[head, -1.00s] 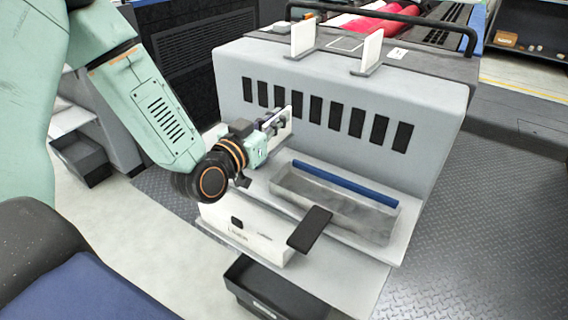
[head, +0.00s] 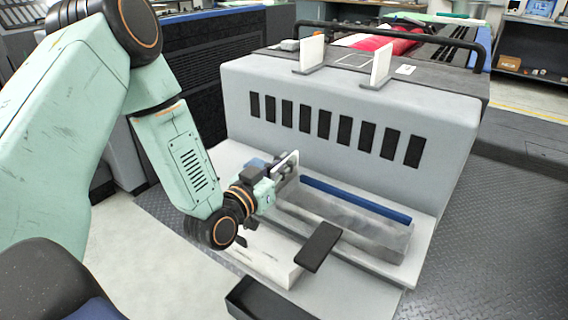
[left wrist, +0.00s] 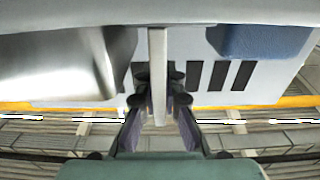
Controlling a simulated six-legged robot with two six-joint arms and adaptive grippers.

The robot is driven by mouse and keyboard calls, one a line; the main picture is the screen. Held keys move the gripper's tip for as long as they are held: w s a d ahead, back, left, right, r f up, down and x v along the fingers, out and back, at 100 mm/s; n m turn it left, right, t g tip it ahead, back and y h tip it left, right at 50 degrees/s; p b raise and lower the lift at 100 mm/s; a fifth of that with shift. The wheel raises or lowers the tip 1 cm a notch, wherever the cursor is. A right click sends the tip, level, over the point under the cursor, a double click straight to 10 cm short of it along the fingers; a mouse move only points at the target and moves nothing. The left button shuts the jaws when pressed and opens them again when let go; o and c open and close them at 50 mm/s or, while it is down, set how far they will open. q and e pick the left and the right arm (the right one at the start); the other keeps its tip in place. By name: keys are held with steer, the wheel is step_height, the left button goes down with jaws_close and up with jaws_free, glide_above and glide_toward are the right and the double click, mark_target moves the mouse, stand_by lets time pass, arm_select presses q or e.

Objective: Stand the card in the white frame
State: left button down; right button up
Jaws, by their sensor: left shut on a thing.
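A thin white card (head: 289,162) is held upright in my left gripper (head: 277,174), above the left end of the metal trough and below the row of dark slots. In the left wrist view my left gripper (left wrist: 160,78) is shut on the card (left wrist: 158,60), one finger on each side. The white frame (head: 354,60) is a thin outline on the flat top of the grey machine, far above and behind the gripper. White plates stand upright in dark stands on its left (head: 312,53) and right (head: 381,66). My right gripper is not in view.
The grey machine (head: 440,120) rises behind the gripper. A metal trough (head: 350,235) with a blue bar (head: 355,200) lies to the right of it. A white box (head: 265,255) and a dark slab (head: 318,247) are in front. A black rail (head: 425,30) runs behind the top.

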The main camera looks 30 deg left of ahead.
arm_select(q)
steer(key=c, duration=1.6)
jaws_free()
steer(key=shift+w+f, duration=0.2)
steer(key=shift+o, duration=0.6)
steer(key=shift+s+r, duration=0.1)
